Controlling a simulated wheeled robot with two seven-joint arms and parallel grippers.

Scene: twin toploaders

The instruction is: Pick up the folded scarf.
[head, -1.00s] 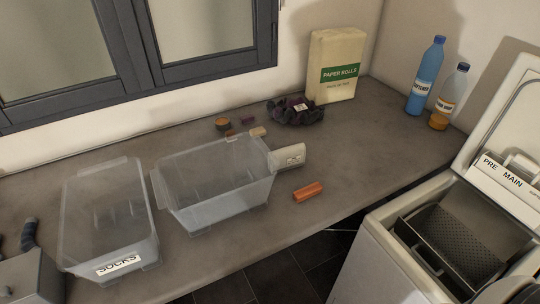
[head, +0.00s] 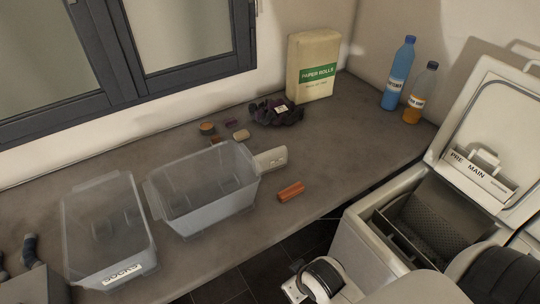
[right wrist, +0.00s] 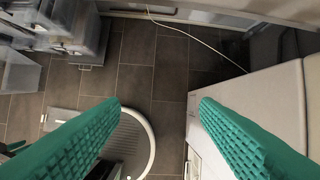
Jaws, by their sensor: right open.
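A dark purple-black bundle of cloth (head: 277,110) with a small white label lies at the back of the counter, in front of the paper rolls pack. It looks like the scarf, but its folds are hard to make out. My right gripper (right wrist: 160,103) shows in the right wrist view with its two green fingers wide apart and nothing between them. It points down over the dark tiled floor, away from the cloth. My right arm shows at the bottom of the head view. My left gripper cannot be made out.
Two clear bins, one labelled SOCKS (head: 108,225) and one unlabelled (head: 205,205), stand on the counter (head: 330,165). An orange bar (head: 290,192) lies nearby. Blue (head: 398,75) and orange (head: 420,95) bottles stand back right. An open toploader (head: 360,228) is at the right.

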